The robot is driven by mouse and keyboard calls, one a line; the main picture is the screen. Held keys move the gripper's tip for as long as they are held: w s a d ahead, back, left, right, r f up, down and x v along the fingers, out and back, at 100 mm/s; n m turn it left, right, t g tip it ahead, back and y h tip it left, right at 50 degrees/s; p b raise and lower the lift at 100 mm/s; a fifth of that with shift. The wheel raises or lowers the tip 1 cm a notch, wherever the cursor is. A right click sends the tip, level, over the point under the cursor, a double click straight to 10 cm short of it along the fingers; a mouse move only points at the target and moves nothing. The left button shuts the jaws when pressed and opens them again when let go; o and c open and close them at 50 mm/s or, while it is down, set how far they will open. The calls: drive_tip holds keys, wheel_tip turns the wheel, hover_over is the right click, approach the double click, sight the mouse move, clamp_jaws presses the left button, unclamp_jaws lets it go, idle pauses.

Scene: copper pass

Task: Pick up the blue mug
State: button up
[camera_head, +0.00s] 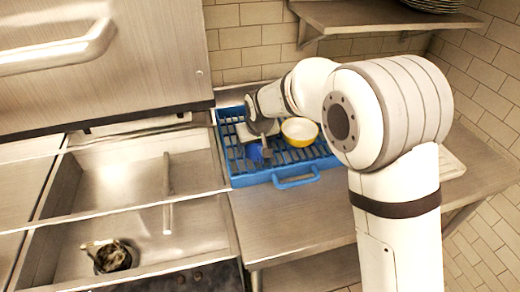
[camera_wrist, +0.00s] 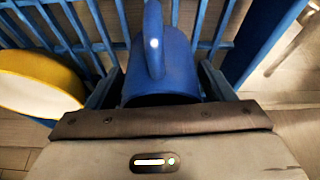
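The blue mug (camera_wrist: 165,65) is in the middle of the wrist view, its handle facing the camera, over the bars of the blue rack. In the head view it is a small blue shape (camera_head: 254,151) partly hidden under my gripper. My gripper (camera_wrist: 160,88) has one finger on each side of the mug, close to its walls. Whether the fingers press on it or leave a thin gap cannot be told. In the head view my gripper (camera_head: 262,143) is down at the left part of the rack. The mug's lower part is hidden by the gripper body.
The blue dish rack (camera_head: 296,182) stands on the steel counter (camera_head: 290,222). A yellow bowl with a white inside (camera_head: 299,132) sits in it, right of my gripper in the head view. It is close to the left finger in the wrist view (camera_wrist: 40,85). Sink basins (camera_head: 125,175) lie left.

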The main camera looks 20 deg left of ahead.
drive_tip(key=c, duration=0.9)
drive_tip(key=shift+c, duration=0.2)
drive_tip(key=shift+r, duration=0.1)
